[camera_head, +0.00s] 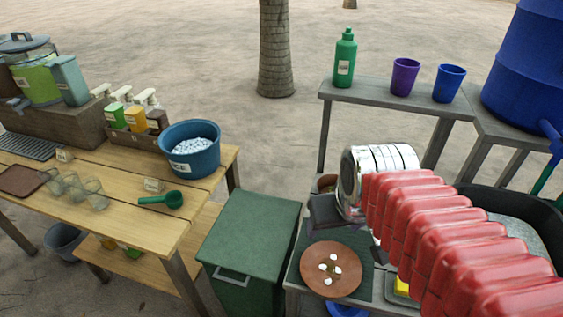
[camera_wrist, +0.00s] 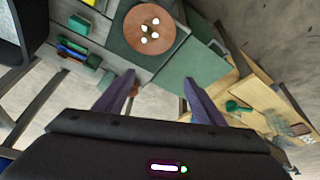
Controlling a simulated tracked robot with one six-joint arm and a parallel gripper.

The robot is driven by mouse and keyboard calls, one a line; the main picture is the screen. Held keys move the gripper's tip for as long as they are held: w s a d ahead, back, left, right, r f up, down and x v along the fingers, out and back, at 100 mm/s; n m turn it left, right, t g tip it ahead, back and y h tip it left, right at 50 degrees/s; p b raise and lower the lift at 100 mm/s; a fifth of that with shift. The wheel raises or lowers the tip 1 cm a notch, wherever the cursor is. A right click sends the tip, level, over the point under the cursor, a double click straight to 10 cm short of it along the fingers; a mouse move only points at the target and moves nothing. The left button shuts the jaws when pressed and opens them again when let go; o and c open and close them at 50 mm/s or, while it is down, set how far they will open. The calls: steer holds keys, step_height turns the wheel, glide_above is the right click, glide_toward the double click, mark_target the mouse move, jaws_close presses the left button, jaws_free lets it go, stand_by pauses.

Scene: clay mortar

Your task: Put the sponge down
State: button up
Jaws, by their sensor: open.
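My gripper (camera_wrist: 159,79) is open, with its two dark fingers apart and nothing between them in the wrist view. In the head view my gripper (camera_head: 322,215) hangs above the grey-green work surface near a round brown plate (camera_head: 331,269). A small yellow piece (camera_head: 401,288), possibly the sponge, shows partly behind my red arm.
The plate holds several white pieces. A green cabinet (camera_head: 252,239) stands left of it. A wooden table (camera_head: 172,225) at left bears an ice tub (camera_head: 190,150), glasses (camera_head: 75,188) and a green scoop (camera_head: 161,200). A dark basin (camera_head: 520,212) lies right of my arm.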

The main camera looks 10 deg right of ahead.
steer(key=s+a+r+n+t, duration=0.1)
steer(key=s+a+r, duration=0.1)
steer(key=a, duration=0.3)
steer(key=shift+s+r+y, duration=0.15)
steer(key=shift+s+y, duration=0.05)
steer(key=shift+y, duration=0.2)
steer(key=shift+c, duration=0.4)
